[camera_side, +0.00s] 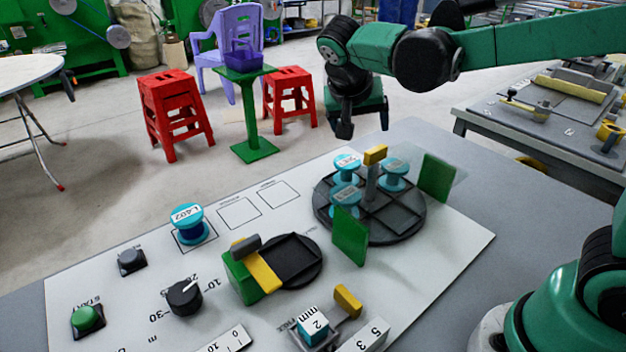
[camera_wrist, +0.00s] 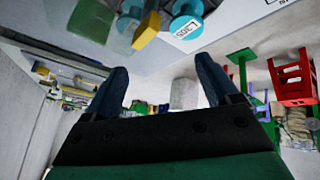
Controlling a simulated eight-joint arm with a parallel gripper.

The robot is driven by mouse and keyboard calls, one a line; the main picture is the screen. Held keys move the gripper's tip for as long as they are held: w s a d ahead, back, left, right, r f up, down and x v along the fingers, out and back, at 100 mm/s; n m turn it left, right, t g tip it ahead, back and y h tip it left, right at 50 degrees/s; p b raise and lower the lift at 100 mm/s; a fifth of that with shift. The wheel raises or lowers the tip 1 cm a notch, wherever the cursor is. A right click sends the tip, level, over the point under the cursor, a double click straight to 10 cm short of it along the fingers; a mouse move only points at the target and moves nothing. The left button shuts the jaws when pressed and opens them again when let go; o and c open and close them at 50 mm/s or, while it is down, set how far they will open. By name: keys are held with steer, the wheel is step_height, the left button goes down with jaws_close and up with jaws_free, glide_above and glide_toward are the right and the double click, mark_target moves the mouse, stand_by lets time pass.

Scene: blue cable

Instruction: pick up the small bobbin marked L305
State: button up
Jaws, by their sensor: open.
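A small cyan bobbin with a white label reading L305 (camera_wrist: 186,24) shows at the top of the wrist view. It appears to be the back-left bobbin (camera_side: 347,166) on the dark round turntable (camera_side: 400,226) in the side view, where its label is too small to read surely. Two other cyan bobbins, front (camera_side: 344,197) and right (camera_side: 395,176), stand on the same turntable. My gripper (camera_side: 364,122) is open and empty, above and behind the turntable. Its spread fingers also show in the wrist view (camera_wrist: 162,70), apart from the bobbin.
A post with a yellow block (camera_side: 375,155) stands amid the bobbins. Green plates stand at the turntable's front (camera_side: 350,236) and right (camera_side: 437,178). A larger bobbin marked L402 (camera_side: 188,222) sits left on the panel. Two outlined squares (camera_side: 240,213) beside it are empty.

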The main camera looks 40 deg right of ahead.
steer(key=w+a+f+m+g+h, duration=0.1)
steer(key=w+m+g+h, duration=0.1)
steer(key=w+m+h, duration=0.4)
steer(key=m, duration=0.4)
glide_toward(339, 165)
steer(key=shift+g, duration=0.3)
steer(key=x, duration=0.4)
steer(key=shift+w+d+r, duration=0.15)
steer(key=shift+w+d, duration=0.1)
steer(key=shift+d, duration=0.2)
steer(key=shift+d+f, duration=0.8)
steer(key=shift+f, duration=0.1)
steer(key=x, duration=0.5)
steer(key=shift+d+f, duration=0.15)
steer(key=shift+d, duration=0.25)
steer(key=c, duration=0.9)
